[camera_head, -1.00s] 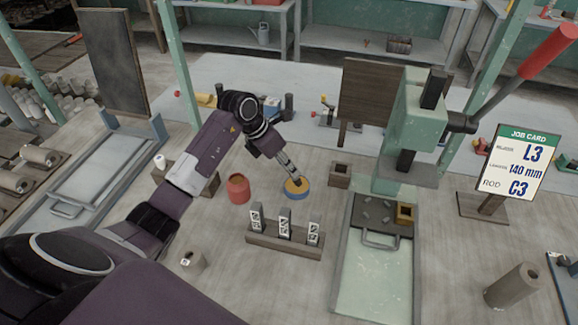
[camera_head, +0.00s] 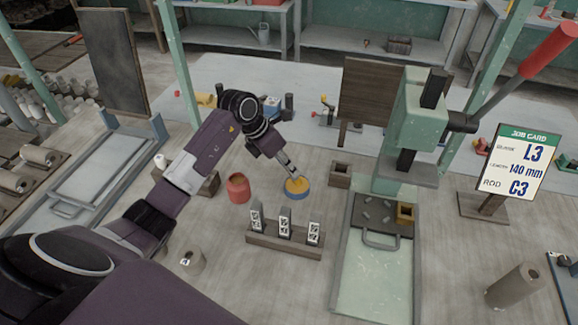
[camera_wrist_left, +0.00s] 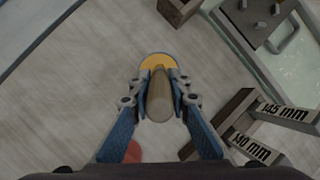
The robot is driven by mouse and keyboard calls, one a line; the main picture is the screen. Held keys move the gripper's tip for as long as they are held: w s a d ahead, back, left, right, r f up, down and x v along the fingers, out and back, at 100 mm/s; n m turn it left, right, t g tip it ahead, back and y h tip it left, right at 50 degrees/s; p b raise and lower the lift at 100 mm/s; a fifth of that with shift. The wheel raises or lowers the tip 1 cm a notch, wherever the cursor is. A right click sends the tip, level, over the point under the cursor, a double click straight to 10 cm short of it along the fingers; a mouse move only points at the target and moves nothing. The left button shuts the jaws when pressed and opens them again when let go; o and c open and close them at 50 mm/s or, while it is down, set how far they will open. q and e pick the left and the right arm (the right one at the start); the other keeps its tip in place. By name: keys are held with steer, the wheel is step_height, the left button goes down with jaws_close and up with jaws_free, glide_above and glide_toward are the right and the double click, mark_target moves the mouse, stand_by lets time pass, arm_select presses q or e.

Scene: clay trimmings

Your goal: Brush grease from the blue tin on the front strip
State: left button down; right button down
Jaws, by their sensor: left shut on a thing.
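The blue tin (camera_head: 297,193) stands on the table with yellow-orange grease (camera_head: 297,185) showing inside; its yellow top also shows in the left wrist view (camera_wrist_left: 158,62). My left gripper (camera_head: 292,172) is over the tin, fingers pointing down into its opening. In the left wrist view my left gripper (camera_wrist_left: 160,88) is shut on a round brown wooden handle (camera_wrist_left: 160,100), seen end on over the tin. The handle's lower end is hidden, so I cannot tell whether it touches the grease. My right gripper is out of view. I cannot make out which surface is the front strip.
A red pot (camera_head: 238,188) stands left of the tin. In front is a wooden rack (camera_head: 283,246) with several length tags. A small brown box (camera_head: 340,174), the green press (camera_head: 404,130) and a pale tray (camera_head: 372,285) are to the right. A job card (camera_head: 519,163) stands far right.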

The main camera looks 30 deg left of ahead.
arm_select(q)
steer(key=shift+f, duration=0.1)
steer(key=shift+r+p, duration=0.55)
steer(key=shift+r, duration=0.25)
steer(key=shift+r+p, duration=1.6)
steer(key=shift+r, duration=1.2)
